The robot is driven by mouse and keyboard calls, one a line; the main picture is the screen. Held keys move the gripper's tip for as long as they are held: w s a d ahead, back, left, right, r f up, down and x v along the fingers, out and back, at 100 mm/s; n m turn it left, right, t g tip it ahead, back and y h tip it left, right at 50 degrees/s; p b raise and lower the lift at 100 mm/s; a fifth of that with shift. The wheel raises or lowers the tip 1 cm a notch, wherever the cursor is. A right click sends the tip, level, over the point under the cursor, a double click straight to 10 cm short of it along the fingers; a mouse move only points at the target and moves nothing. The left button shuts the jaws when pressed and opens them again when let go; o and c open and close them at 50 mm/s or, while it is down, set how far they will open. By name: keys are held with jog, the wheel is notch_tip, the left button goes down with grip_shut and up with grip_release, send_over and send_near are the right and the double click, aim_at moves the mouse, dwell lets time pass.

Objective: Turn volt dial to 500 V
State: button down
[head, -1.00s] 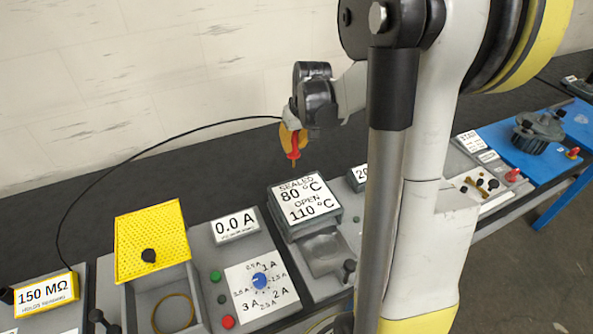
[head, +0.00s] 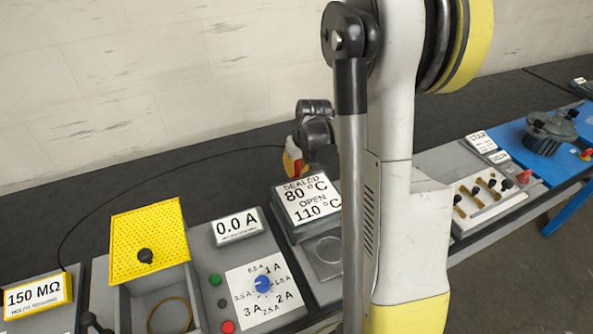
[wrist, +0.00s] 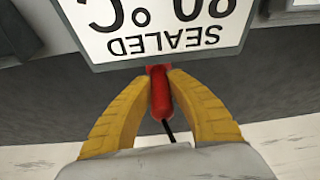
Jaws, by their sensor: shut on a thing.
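My gripper (wrist: 160,78), with yellow fingers, is shut on a red probe (wrist: 160,92) that has a black cable. In the wrist view the probe's tip end is at the edge of the SEALED 80 °C sign. In the head view my gripper (head: 294,164) is just behind that sign, and most of the probe is hidden. No dial marked in volts can be made out. A blue dial (head: 262,284) sits on a panel marked in amperes.
The temperature sign (head: 307,198) stands close in front of my gripper. The cable (head: 150,177) arcs left across the dark bench. A yellow perforated lid (head: 150,235) stands raised over an open grey box. My arm hides part of the bench.

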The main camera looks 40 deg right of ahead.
jog(key=shift+f, duration=0.1)
jog(key=c, duration=1.4)
grip_release()
